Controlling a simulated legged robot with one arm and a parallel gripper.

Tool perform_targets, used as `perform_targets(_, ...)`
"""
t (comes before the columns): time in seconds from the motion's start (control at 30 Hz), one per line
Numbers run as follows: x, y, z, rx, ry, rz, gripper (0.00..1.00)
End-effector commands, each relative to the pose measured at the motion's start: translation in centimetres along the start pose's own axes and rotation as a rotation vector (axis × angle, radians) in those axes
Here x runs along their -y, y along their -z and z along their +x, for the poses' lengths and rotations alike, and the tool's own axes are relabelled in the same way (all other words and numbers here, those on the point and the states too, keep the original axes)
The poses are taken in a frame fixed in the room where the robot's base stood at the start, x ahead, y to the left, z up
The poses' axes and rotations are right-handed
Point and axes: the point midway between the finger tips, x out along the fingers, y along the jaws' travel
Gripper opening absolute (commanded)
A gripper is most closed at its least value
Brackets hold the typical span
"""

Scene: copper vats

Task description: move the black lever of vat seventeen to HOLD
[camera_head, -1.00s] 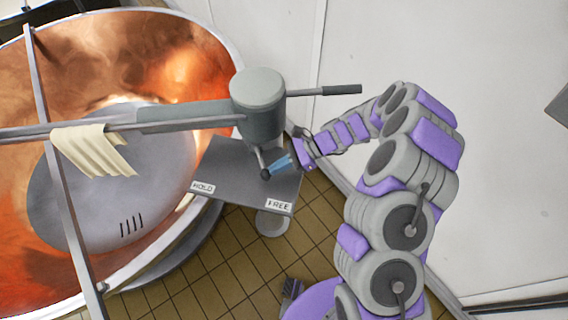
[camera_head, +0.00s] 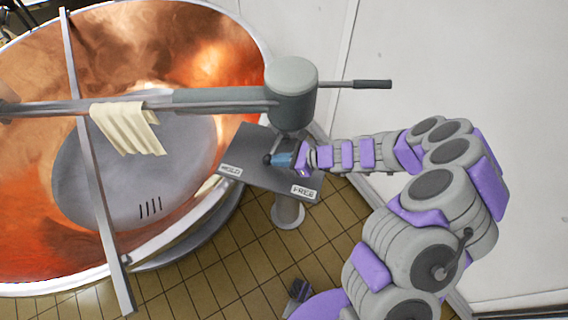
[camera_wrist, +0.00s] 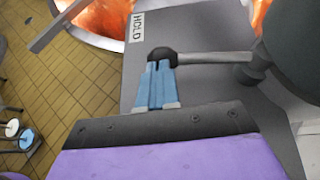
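The lever is a grey rod with a black knob (camera_head: 267,159) under the grey drive housing (camera_head: 291,92), above a dark plate (camera_head: 262,178). The plate's HOLD label (camera_head: 230,171) is at left and its FREE label (camera_head: 303,191) at right. The knob stands between them, nearer HOLD. My gripper (camera_head: 275,159) is at the knob's right side. In the wrist view, its blue fingers (camera_wrist: 160,66) are close together with their tips against the knob (camera_wrist: 162,55). The knob shows beyond the tips, not between them. No vat number is readable.
The copper vat (camera_head: 200,45) fills the left, with a cream cloth (camera_head: 128,128) over its cross beam. A black-ended handle (camera_head: 372,84) sticks out right of the housing. A pale wall (camera_head: 450,60) stands behind my arm. Tiled floor (camera_head: 235,265) lies below.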

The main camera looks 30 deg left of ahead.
Motion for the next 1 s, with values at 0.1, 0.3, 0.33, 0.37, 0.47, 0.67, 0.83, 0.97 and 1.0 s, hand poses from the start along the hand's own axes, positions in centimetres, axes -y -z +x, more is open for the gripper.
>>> perform_targets(0.1,0.1,-0.5,0.9,0.001,-0.006,-0.001,0.0)
perform_targets(0.3,0.3,-1.3,2.5,0.001,-0.006,-0.002,0.0)
perform_targets(0.33,0.3,-1.4,2.8,0.002,-0.006,-0.002,0.0)
perform_targets(0.37,0.4,-1.6,2.9,0.002,-0.005,-0.002,0.0)
perform_targets(0.47,0.5,-1.9,3.5,0.002,-0.004,-0.003,0.0)
perform_targets(0.67,0.8,-2.5,4.4,0.003,-0.003,-0.002,0.0)
perform_targets(0.83,1.1,-2.8,5.0,0.003,-0.002,-0.001,0.0)
perform_targets(0.97,1.1,-3.0,5.2,0.003,-0.003,0.0,0.0)
perform_targets(1.0,1.1,-3.0,5.3,0.003,-0.003,-0.001,0.0)
